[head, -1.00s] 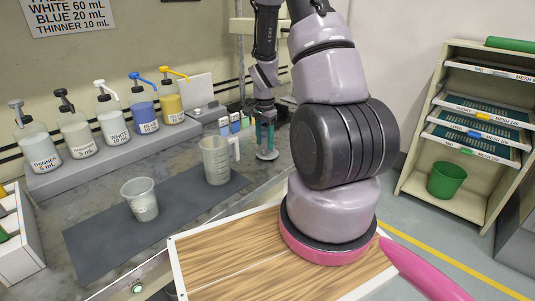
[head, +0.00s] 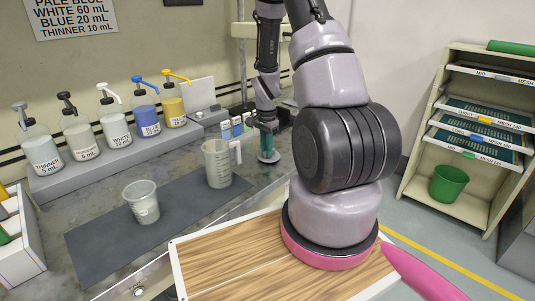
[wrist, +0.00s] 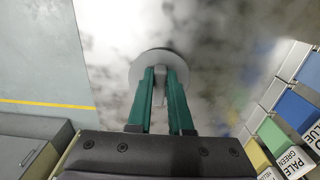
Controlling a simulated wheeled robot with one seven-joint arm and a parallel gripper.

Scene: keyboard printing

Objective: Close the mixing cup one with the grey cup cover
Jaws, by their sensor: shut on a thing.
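A translucent cup (head: 142,203) with a small label stands upright and open on the dark mat; it is probably mixing cup one, but the label is too small to read. My gripper (head: 268,148) is at the back of the counter, right of the cup and pointing down. Its green fingers, also in the wrist view (wrist: 160,74), are shut on the upright knob of the round grey cup cover (wrist: 150,60). The cover's disc (head: 268,158) is below the fingertips, flat and close to the counter; I cannot tell if it touches.
A clear handled jug (head: 217,164) stands on the mat (head: 100,245) between the cup and my gripper. Several pump bottles (head: 115,123) stand on a grey ledge behind. Small coloured boxes (head: 232,130) are just left of my gripper. A wooden board (head: 230,262) is in front.

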